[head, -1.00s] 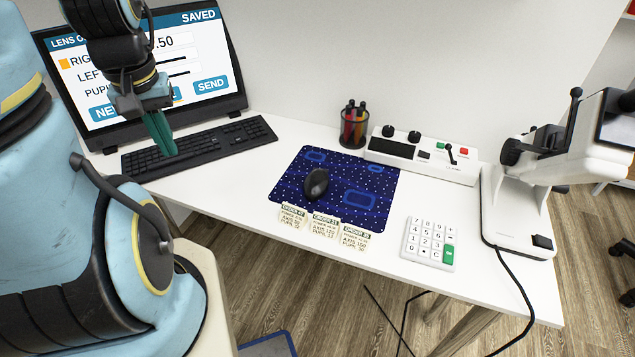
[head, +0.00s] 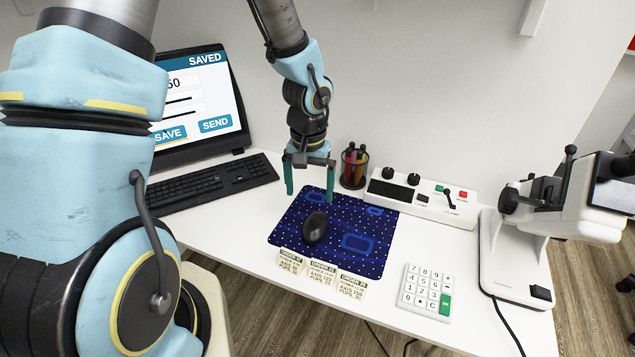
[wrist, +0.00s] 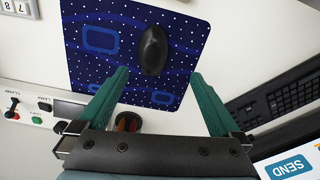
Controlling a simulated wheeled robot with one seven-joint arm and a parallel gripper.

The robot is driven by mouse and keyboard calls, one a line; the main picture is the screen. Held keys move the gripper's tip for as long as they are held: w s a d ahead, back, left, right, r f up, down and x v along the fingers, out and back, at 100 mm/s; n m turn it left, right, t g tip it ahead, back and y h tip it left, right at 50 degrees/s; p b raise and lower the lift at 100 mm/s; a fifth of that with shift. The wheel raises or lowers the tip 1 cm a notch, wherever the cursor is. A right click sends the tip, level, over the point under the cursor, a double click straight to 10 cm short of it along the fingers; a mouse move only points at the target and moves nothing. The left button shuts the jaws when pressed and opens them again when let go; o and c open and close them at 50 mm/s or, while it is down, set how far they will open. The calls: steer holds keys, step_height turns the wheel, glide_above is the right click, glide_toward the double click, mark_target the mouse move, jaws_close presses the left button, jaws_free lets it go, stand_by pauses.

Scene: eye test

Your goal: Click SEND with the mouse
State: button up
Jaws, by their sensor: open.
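The black mouse (head: 315,227) rests on the dark blue dotted mat (head: 283,232); it also shows in the wrist view (wrist: 152,50). My gripper (head: 310,196) is open and empty, with green fingers spread apart above the mat's back edge. In the wrist view my gripper (wrist: 160,75) has its fingers on either side of the mouse's line, with the mouse ahead of them and apart. The screen (head: 200,100) shows SAVED at its top and a blue SEND button (head: 215,124). My arm hides the screen's left part.
The keyboard (head: 212,184) lies left of the mat. A pen cup (head: 354,168) and a control box (head: 420,193) stand behind it. A keypad (head: 425,292) and a white instrument (head: 520,255) are to the right.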

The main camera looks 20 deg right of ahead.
mark_target(316, 222)
steer(key=shift+s+d+f, duration=0.25)
steer(key=shift+d, duration=0.4)
steer(key=shift+f, duration=0.1)
step_height(316, 222, down, 11)
steer(key=shift+r+p, duration=0.2)
steer(key=shift+p, duration=0.55)
steer(key=c, duration=1.4)
